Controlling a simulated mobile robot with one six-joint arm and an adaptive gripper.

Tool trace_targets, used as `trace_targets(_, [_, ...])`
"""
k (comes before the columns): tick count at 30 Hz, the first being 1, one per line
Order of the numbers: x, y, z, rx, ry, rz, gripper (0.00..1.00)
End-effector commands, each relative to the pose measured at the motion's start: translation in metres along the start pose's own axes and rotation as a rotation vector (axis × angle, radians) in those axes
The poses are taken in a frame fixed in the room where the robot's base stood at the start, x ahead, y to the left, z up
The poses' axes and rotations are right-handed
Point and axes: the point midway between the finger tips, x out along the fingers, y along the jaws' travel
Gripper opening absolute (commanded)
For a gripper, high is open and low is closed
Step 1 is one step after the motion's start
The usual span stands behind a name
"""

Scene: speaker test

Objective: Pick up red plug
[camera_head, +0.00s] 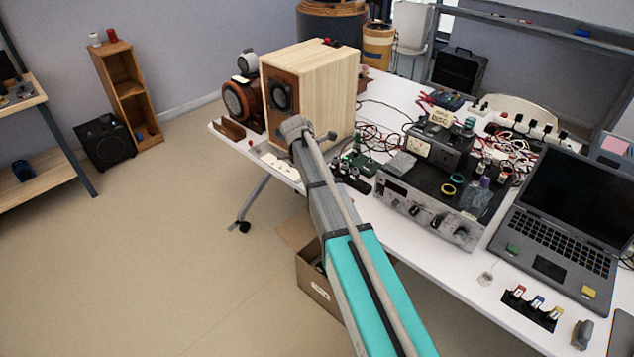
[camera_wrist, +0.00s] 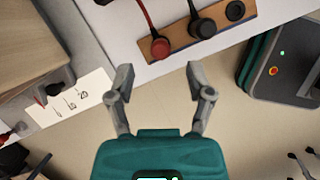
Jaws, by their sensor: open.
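In the head view my arm reaches toward the wooden speaker box (camera_head: 312,90); I cannot make out the gripper fingers or the red plug there.
The strip lies by the edge of the white table (camera_wrist: 120,22). A white card (camera_wrist: 68,100) with dark marks lies at left. In the head view, cables (camera_head: 375,140), electronic units (camera_head: 430,205) and a laptop (camera_head: 565,220) crowd the table. An open cardboard box (camera_head: 318,290) stands on the floor.

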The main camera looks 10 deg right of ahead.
Motion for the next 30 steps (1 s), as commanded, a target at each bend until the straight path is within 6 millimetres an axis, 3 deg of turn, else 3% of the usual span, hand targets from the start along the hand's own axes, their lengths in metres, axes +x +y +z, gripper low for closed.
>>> trace_targets(8, [0.005, 0.000, -0.001, 0.000, 0.000, 0.000, 0.68])
trace_targets(24, [0.046, -0.001, -0.004, 0.000, 0.000, 0.000, 0.68])
trace_targets(30, [0.052, -0.001, -0.003, 0.000, 0.000, 0.001, 0.68])
